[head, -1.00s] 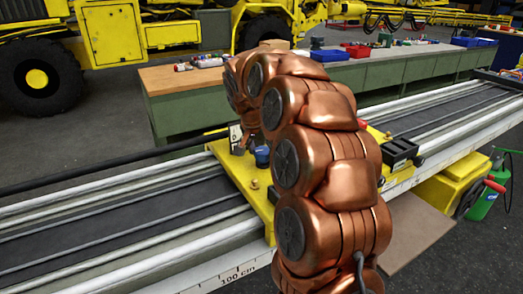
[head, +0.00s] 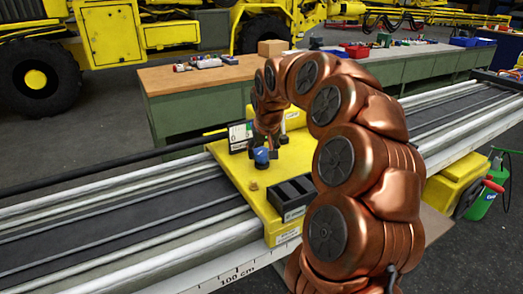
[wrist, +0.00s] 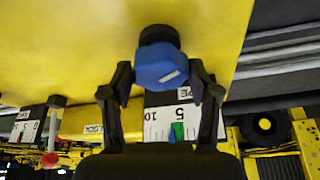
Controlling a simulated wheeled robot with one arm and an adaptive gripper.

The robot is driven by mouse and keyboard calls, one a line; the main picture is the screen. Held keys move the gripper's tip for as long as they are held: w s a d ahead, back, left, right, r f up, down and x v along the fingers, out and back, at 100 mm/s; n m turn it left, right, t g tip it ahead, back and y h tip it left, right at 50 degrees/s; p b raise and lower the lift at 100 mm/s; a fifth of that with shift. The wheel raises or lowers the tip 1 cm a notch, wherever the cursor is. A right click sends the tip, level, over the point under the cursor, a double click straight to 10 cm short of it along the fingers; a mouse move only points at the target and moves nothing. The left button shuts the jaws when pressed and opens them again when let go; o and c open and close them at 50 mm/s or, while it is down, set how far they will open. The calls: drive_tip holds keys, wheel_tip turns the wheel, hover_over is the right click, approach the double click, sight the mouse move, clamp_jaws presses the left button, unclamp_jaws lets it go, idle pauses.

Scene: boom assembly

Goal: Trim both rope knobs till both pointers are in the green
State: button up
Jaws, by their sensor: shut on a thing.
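A blue faceted knob (wrist: 160,65) with a white mark sits between my fingers in the wrist view. My gripper (wrist: 163,88) is shut on it. The knob also shows in the head view (head: 261,157) on a yellow carriage (head: 240,178), under my gripper (head: 268,145). Behind the knob is a white rope scale (wrist: 163,125) marked 5 and 10, with a green band (wrist: 178,131). A small blue pointer (wrist: 171,138) appears at or beside the green band's edge; exactly where is unclear. A second scale (wrist: 36,130) at left has a red round part near it; its pointer is unclear.
The carriage rides on a long rail (head: 120,222). A black open box (head: 290,196) sits on the carriage near my arm. A LOCK label (wrist: 93,129) shows between the scales. A workbench (head: 180,85) with trays and a yellow machine stand behind.

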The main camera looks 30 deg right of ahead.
drive_tip(key=n+y+p, duration=0.1)
drive_tip(key=n, duration=0.3)
drive_tip(key=shift+d+r+y, duration=0.1)
drive_tip(key=shift+y, duration=0.3)
drive_tip(key=shift+d+n+y, duration=0.1)
drive_tip(key=shift+n+y, duration=0.5)
drive_tip(key=shift+n, duration=1.3)
drive_tip(key=o, duration=1.2)
drive_tip(key=shift+c, duration=0.2)
drive_tip(key=v, duration=1.2)
